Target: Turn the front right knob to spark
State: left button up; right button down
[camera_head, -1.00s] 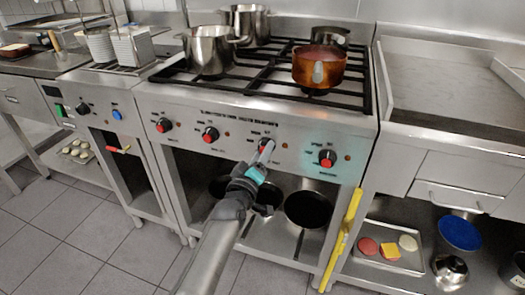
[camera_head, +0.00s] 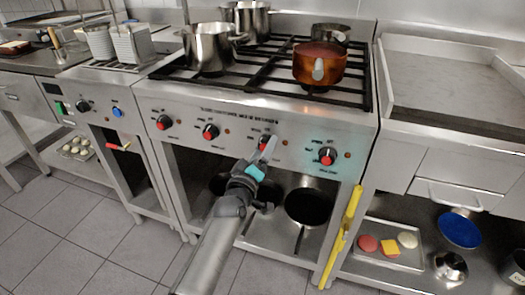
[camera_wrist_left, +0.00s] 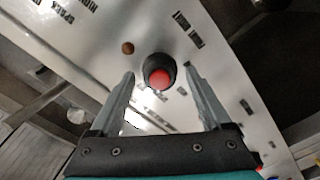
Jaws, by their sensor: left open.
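The stove's front panel (camera_head: 240,135) carries a row of black knobs with red faces. The rightmost knob (camera_head: 327,156) is uncovered in the head view. The third knob from the left (camera_head: 264,142) is partly covered by my left gripper (camera_head: 268,150). In the left wrist view a red-faced knob (camera_wrist_left: 160,76) stands between the two fingers of my left gripper (camera_wrist_left: 160,84). The gripper is open, with a gap on both sides of the knob. The panel lettering is too small or turned to read fully. My right gripper is out of view.
A copper pot (camera_head: 320,65) and several steel pots (camera_head: 210,48) stand on the burner grates. Dark pans (camera_head: 309,206) lie on the shelf below. A yellow bar (camera_head: 342,235) stands at the stove's right leg. The floor in front is clear.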

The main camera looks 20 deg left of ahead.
pick_arm(q)
jog(key=s+p, duration=0.5)
jog(key=s, duration=1)
jog(key=shift+s+a, duration=0.15)
jog(key=shift+a, duration=0.1)
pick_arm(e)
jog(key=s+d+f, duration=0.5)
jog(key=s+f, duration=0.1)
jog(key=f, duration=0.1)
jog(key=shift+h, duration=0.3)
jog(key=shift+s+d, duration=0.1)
